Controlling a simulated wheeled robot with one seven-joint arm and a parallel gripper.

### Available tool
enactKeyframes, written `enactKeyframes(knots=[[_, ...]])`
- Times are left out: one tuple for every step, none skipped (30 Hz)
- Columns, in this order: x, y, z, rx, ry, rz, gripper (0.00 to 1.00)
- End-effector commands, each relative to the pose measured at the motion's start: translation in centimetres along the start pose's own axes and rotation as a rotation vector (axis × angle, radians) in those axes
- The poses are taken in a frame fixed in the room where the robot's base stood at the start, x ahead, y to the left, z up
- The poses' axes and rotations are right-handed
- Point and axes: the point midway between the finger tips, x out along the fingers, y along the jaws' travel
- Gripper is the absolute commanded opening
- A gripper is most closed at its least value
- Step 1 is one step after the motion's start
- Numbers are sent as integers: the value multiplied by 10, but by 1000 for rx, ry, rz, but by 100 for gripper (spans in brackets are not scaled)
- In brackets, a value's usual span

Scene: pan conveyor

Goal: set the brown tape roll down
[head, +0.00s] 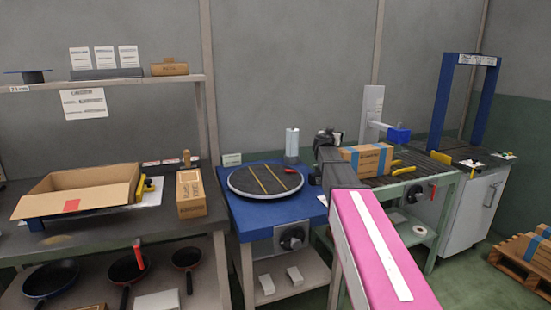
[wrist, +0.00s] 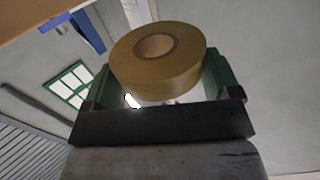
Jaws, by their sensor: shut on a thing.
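The brown tape roll (wrist: 160,73) shows in the wrist view between the two green fingers of my gripper (wrist: 157,84). The gripper is shut on it, and the roll's round hole faces partly toward the camera. No surface is seen touching the roll. In the head view my gripper (head: 327,140) is a dark shape at the end of my pink arm, between the round turntable (head: 264,180) and the carton on the conveyor. The roll cannot be made out there; the gripper and arm seem to hide it.
A blue-strapped carton (head: 375,147) stands on the roller conveyor (head: 430,169), close right of my gripper. A silver cylinder (head: 292,142) stands behind the turntable on the blue table (head: 250,221). An open carton (head: 78,193) and a small box (head: 190,193) are on the left bench.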

Motion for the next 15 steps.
enactKeyframes(knots=[[-11,-1,1,-1,0,-44,58],[-16,-3,1,0,1,-71,58],[-22,-6,2,1,1,-108,58],[-27,-8,1,0,1,-135,58],[-32,-10,1,1,1,-162,58],[-40,-13,0,2,1,-199,58],[-45,-15,-1,2,1,-223,58],[-49,-16,-2,2,2,-244,58],[-53,-18,-3,2,2,-266,58],[-57,-19,-4,3,2,-281,58],[-60,-20,-5,3,2,-294,58],[-64,-21,-6,2,2,-310,58],[-66,-22,-7,2,2,-320,58],[-69,-22,-8,2,3,-332,58],[-73,-23,-9,2,2,-344,58]])
